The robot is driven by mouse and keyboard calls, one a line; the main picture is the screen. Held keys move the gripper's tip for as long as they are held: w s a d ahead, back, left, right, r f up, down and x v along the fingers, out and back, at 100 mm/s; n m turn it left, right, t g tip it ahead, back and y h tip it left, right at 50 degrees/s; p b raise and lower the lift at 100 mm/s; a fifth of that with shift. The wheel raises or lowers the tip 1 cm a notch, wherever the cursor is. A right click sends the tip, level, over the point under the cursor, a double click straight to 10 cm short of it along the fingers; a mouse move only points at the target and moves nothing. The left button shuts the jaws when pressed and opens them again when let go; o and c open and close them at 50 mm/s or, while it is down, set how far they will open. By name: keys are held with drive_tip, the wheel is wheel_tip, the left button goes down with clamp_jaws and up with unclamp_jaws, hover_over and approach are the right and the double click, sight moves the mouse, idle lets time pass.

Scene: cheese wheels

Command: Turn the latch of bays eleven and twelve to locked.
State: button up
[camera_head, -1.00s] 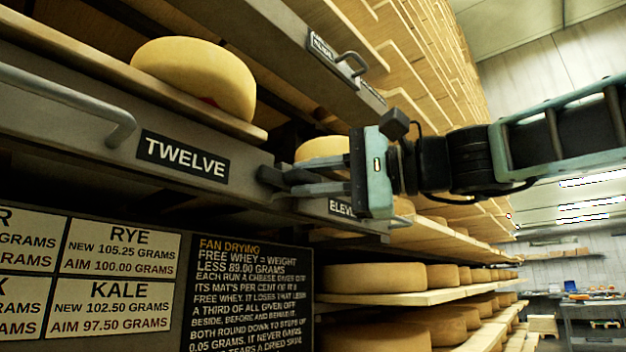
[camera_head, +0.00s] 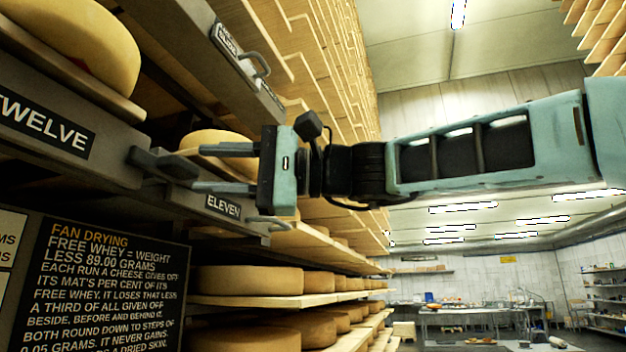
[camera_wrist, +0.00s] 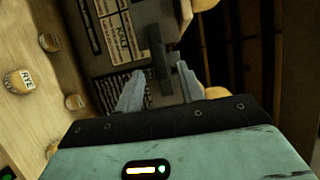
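The dark grey latch (camera_head: 158,163) sits on the grey rail between the TWELVE label (camera_head: 42,125) and the ELEVEN label (camera_head: 223,207). In the head view its bar lies nearly level, sloping slightly down to the right. My gripper (camera_head: 198,169) is open, its two fingers pointing left, one above and one below the latch's right end. In the wrist view the latch (camera_wrist: 158,50) shows as a dark bar, its near end between the tips of my open gripper (camera_wrist: 161,72). I cannot tell whether a finger touches it. No locked marking is readable.
A pale cheese wheel (camera_head: 80,40) rests above the TWELVE rail, and another (camera_head: 215,145) behind my fingers. A black fan-drying board (camera_head: 110,285) hangs below. The aisle to the right is open, with tables far back.

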drive_tip(key=d+b, duration=0.3)
drive_tip(key=d, duration=1)
drive_tip(key=shift+d, duration=0.35)
drive_tip(key=shift+f, duration=0.1)
